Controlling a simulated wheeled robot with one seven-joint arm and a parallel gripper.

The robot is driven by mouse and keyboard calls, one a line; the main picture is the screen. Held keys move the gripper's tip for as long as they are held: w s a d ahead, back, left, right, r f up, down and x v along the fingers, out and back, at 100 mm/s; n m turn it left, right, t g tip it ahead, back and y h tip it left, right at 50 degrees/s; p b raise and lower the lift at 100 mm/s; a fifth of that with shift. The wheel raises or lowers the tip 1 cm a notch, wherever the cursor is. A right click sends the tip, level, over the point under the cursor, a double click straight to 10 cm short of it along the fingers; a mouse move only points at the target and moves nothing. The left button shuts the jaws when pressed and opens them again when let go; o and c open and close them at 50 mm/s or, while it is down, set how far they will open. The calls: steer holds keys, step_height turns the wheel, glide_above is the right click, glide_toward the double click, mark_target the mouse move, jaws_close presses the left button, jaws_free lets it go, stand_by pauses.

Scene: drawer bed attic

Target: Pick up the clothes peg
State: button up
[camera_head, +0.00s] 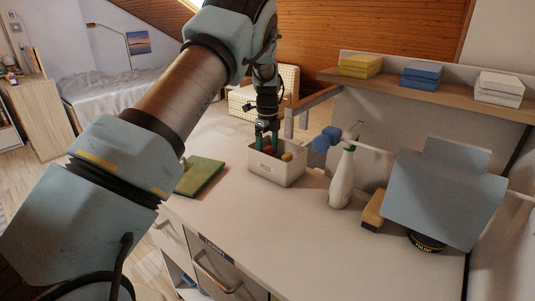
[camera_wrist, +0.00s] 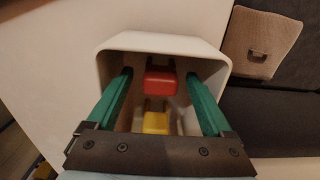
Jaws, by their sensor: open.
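A small white bin (camera_head: 284,175) with a dark label on its front stands on the white counter. Inside it are a red peg (camera_wrist: 161,83) and a yellow peg (camera_wrist: 156,122); the yellow one also shows in the head view (camera_head: 287,157). My gripper (camera_head: 267,142) points down into the bin's opening with its green fingers apart. In the wrist view, my gripper (camera_wrist: 159,73) has one finger on each side of the red peg, with gaps between. Nothing is held. The fingers partly hide the bin's inner walls.
The bin's walls (camera_wrist: 214,62) rise close around my fingers. A green book (camera_head: 200,175) lies left of the bin. A spray bottle (camera_head: 342,178), a wooden brush (camera_head: 373,209) and a grey-blue panel (camera_head: 440,195) stand to the right. A shelf (camera_head: 390,88) with folded stacks runs behind. The front counter is clear.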

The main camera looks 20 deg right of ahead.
jaws_close()
stand_by(0.6)
